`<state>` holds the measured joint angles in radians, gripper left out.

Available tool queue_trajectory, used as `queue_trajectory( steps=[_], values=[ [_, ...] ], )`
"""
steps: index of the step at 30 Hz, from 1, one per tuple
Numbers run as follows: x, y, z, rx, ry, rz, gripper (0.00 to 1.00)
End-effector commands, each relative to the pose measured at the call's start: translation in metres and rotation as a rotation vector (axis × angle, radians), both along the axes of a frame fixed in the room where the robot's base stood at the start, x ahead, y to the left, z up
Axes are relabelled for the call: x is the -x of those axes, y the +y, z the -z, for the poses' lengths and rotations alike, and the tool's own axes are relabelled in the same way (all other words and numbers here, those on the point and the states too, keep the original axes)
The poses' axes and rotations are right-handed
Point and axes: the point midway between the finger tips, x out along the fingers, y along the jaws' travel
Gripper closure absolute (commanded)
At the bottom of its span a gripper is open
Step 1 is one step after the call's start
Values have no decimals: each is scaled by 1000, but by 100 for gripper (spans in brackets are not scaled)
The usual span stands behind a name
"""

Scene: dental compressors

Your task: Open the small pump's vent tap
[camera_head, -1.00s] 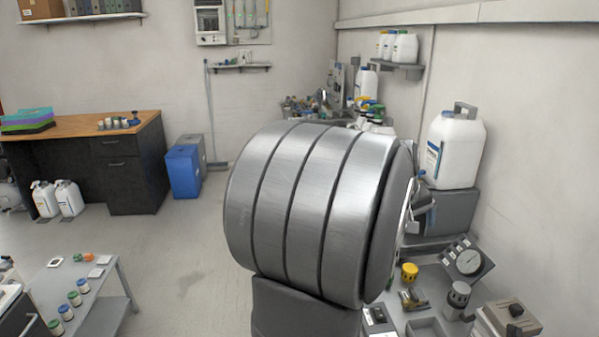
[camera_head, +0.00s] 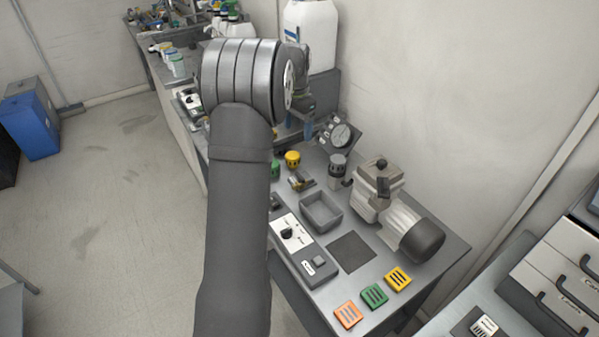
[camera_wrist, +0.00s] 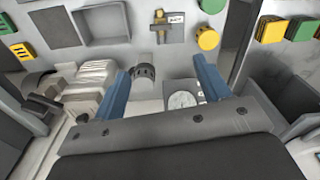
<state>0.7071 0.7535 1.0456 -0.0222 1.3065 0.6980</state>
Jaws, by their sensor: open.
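The small pump (camera_head: 395,208) stands on the grey bench in the head view, with a pale head, a ribbed silver body and a dark rounded end. It shows at the left in the wrist view (camera_wrist: 92,88). A black knob (camera_head: 381,163) sits on its head. A small brass fitting (camera_head: 300,181) with a label lies left of the pump, also in the wrist view (camera_wrist: 159,27). I cannot tell which part is the vent tap. My gripper (camera_wrist: 160,66) is open and empty, its blue fingers apart above the back of the bench. My arm partly hides it in the head view.
A dark ribbed cylinder (camera_head: 337,170) and a round gauge (camera_head: 341,135) stand near my fingers. A yellow knob (camera_head: 292,159), an empty grey tray (camera_head: 321,212), a switch box (camera_head: 291,236) and coloured slotted blocks (camera_head: 373,296) share the bench. A white jug (camera_head: 312,30) stands behind.

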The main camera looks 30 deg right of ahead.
Motion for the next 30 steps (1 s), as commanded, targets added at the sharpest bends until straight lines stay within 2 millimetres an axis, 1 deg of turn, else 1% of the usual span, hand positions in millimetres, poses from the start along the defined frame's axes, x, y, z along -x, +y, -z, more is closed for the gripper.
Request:
queue_trajectory(
  steps=[1,4,8,11,14,24,30],
  values=[
    [-2,-5,7,-15,2,57,31],
    [-4,-9,14,-34,8,138,31],
    [-4,-11,22,-43,12,175,31],
    [-4,-11,33,-43,12,175,31],
    [-4,-10,51,-43,13,174,31],
    [-4,-10,126,-44,14,172,31],
    [-4,-10,164,-43,12,171,31]
  ],
)
